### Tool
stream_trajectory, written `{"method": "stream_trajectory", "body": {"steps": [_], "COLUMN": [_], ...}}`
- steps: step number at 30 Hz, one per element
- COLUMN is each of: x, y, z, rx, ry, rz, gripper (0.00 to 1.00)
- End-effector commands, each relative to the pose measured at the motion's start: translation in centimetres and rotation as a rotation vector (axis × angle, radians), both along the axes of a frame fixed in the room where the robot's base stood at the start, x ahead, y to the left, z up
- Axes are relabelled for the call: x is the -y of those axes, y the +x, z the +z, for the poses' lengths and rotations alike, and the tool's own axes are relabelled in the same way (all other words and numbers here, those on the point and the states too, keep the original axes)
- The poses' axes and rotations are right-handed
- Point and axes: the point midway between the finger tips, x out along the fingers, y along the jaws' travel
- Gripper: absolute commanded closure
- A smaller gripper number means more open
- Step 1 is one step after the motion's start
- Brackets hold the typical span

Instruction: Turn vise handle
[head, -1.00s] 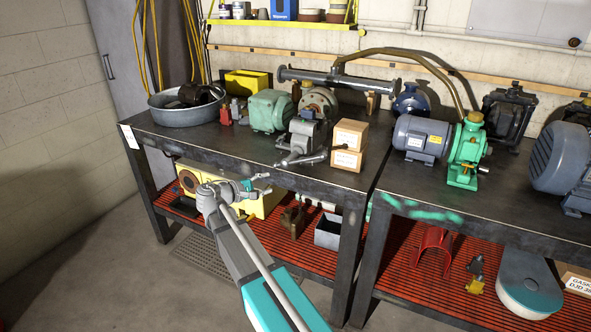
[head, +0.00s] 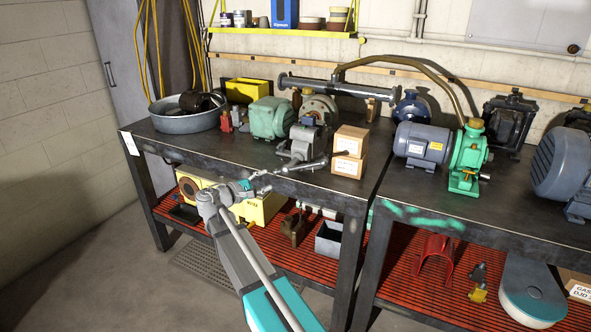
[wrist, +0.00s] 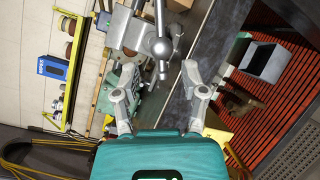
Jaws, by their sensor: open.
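The grey vise (head: 308,137) stands at the front edge of the left workbench. Its handle (head: 312,163) is a thin bar across the front of the screw, just over the bench edge. In the wrist view the handle (wrist: 160,22) runs vertically past the round screw end (wrist: 162,48), and its near end lies between the fingertips in the picture. My gripper (head: 262,183) is open and empty, just in front of and left of the handle; it also shows in the wrist view (wrist: 155,84). I see no contact; the exact gap is unclear.
Cardboard boxes (head: 348,155) stand right of the vise and a green motor (head: 268,118) stands behind it to the left. A metal basin (head: 185,120) is at the bench's left end. The lower shelf holds a yellow machine (head: 262,209) and a grey bin (head: 329,238).

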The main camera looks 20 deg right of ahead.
Motion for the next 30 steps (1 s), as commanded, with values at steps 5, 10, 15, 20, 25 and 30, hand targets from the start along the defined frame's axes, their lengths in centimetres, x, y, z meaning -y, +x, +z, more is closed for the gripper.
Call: {"method": "stream_trajectory", "body": {"steps": [5, 10, 15, 20, 25, 30], "x": [2.2, 4.6, 7.1, 9.3, 11.0, 11.9], "y": [0.5, 1.1, 1.6, 2.2, 2.6, 2.7], "z": [0.0, 0.0, 0.0, 0.0, 0.0, 0.0], "rx": [0.0, 0.0, 0.0, 0.0, 0.0, 0.0], "ry": [0.0, 0.001, 0.001, 0.001, 0.0, 0.0], "rz": [-0.002, -0.003, -0.003, -0.003, -0.002, -0.001], "gripper": [0.45, 0.45, 0.45, 0.45, 0.45, 0.45]}}
